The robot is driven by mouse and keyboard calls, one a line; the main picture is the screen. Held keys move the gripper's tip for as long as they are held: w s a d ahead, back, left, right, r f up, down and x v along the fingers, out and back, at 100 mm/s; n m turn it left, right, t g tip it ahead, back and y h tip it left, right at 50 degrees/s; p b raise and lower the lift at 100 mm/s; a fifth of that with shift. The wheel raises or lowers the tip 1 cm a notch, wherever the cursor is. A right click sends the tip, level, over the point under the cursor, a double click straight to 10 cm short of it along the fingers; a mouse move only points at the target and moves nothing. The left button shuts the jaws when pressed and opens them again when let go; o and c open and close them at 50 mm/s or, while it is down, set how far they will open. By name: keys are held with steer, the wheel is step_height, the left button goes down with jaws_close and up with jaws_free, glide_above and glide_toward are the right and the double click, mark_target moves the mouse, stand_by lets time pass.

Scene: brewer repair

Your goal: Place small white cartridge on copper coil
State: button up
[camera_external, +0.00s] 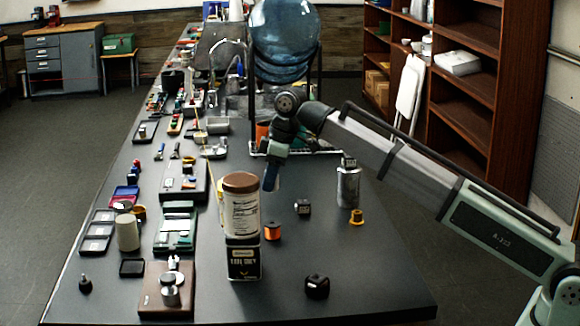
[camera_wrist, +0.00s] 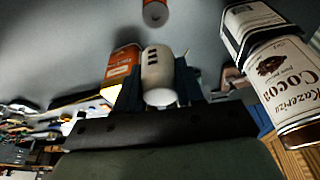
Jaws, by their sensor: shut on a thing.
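My gripper (camera_external: 271,178) hangs fingers-down behind and right of the cocoa canister, above the table. In the wrist view it (camera_wrist: 159,88) is shut on a small white cartridge (camera_wrist: 157,68) with dark slots, held between two blue fingers. I cannot make out the cartridge in the external view. An orange-copper coil (camera_external: 272,231) stands on the table below my gripper, just right of the canister. A small orange piece at the top edge of the wrist view (camera_wrist: 155,13) looks like this coil. The cartridge and coil are apart.
The cocoa canister (camera_external: 240,208) stands on a dark tin (camera_external: 243,262), close left of my gripper. Tools and trays crowd the left; bare table lies at the front right.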

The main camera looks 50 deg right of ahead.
mark_target(267, 224)
steer(key=shift+f, duration=4.75)
steer(key=shift+f, duration=0.1)
steer(key=o, duration=1)
steer(key=shift+o, duration=0.2)
steer(key=v, duration=1.2)
steer(key=shift+w, duration=0.1)
